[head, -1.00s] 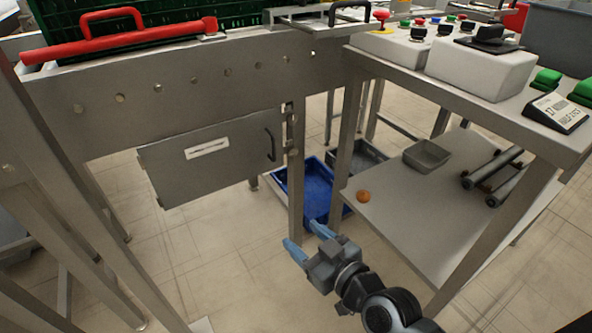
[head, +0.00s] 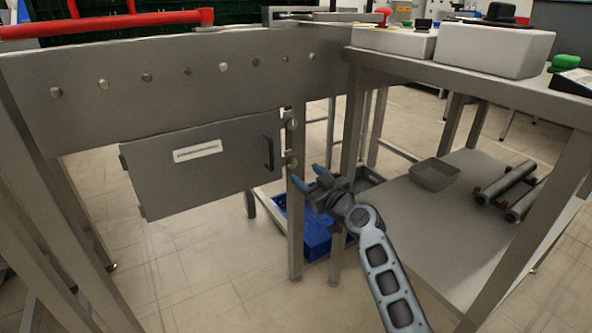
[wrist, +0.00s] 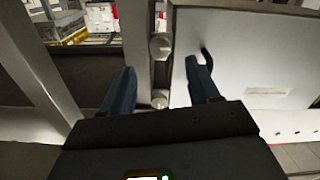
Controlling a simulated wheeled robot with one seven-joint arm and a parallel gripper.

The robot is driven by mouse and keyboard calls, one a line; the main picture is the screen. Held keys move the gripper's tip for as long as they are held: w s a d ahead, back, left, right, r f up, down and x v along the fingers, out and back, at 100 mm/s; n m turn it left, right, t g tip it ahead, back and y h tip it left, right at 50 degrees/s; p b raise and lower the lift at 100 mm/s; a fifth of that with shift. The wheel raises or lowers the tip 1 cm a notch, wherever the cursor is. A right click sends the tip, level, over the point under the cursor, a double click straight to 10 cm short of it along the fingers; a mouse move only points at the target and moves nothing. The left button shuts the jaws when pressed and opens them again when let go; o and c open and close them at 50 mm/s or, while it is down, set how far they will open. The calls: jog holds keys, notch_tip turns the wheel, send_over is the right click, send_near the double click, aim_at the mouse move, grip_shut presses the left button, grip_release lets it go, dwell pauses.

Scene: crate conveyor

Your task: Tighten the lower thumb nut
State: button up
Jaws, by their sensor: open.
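The lower thumb nut (head: 291,162) is a round metal knob beside the right edge of the grey hinged panel (head: 200,165). The upper thumb nut (head: 291,124) is above it. My gripper (head: 307,176) is open and empty, just right of and a little below the lower nut in the head view. The wrist view looks turned over: the lower nut (wrist: 160,45) shows past the blue fingertips of my gripper (wrist: 162,70). The upper nut (wrist: 159,98) appears between the fingers. No contact shows.
The panel's dark handle (head: 268,152) stands out left of the nuts. A metal leg (head: 348,150) rises just right of my gripper. A low shelf with a grey tray (head: 435,174) is at the right.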

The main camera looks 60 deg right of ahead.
aim_at(293, 163)
jog(key=shift+x, duration=3.2)
jog(key=shift+c, duration=0.4)
jog(key=c, duration=1)
jog(key=shift+o, duration=0.2)
